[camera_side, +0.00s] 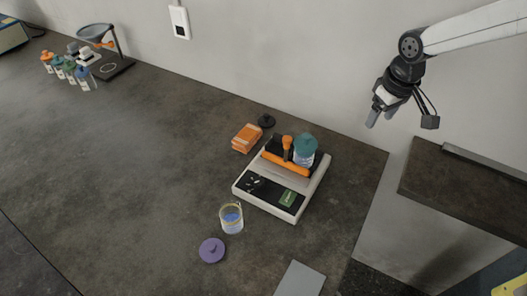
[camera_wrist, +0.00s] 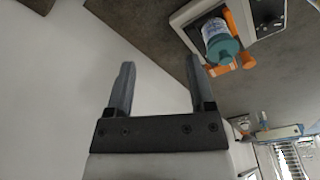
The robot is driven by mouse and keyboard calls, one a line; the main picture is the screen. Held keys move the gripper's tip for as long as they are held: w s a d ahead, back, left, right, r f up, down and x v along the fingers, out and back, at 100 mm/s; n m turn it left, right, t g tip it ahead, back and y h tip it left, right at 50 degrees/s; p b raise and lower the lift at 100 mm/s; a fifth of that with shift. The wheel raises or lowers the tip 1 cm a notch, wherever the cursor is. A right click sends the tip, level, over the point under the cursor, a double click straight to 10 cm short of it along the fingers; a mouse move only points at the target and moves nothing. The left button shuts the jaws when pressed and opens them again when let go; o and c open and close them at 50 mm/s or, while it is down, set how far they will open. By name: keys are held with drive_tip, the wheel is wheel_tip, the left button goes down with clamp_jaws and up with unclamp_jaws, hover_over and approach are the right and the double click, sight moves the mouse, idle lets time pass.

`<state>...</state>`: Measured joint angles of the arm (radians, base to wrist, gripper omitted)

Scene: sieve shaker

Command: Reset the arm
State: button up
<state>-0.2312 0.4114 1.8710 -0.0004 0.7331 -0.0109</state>
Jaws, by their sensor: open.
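My gripper (camera_side: 380,112) is raised at the upper right of the side view, apart from the counter and everything on it. In the wrist view my gripper (camera_wrist: 158,85) shows two spread fingers with nothing between them. The white sieve shaker (camera_side: 268,199) stands on the dark counter (camera_side: 140,165), with orange clamp parts and a teal-lidded jar (camera_side: 305,150) on its back part. The jar also shows in the wrist view (camera_wrist: 218,38), lying in from the top right on the shaker (camera_wrist: 190,12).
An open clear jar (camera_side: 232,220) with blue contents and a purple lid (camera_side: 211,250) are in front of the shaker. An orange box (camera_side: 246,138) and a black disc (camera_side: 266,121) lie behind it. Several small bottles (camera_side: 70,70) and a funnel stand (camera_side: 112,66) are far left. The counter's left middle is clear.

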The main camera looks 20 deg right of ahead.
drive_tip(key=s+d+f+m, duration=0.1)
drive_tip(key=s+d, duration=0.4)
drive_tip(key=s, duration=0.3)
drive_tip(key=s+d+f+m+t, duration=0.1)
drive_tip(key=s+d, duration=0.4)
drive_tip(key=s, duration=0.3)
drive_tip(key=shift+d+f+m, duration=0.2)
drive_tip(key=shift+f+m, duration=0.2)
idle(0.7)
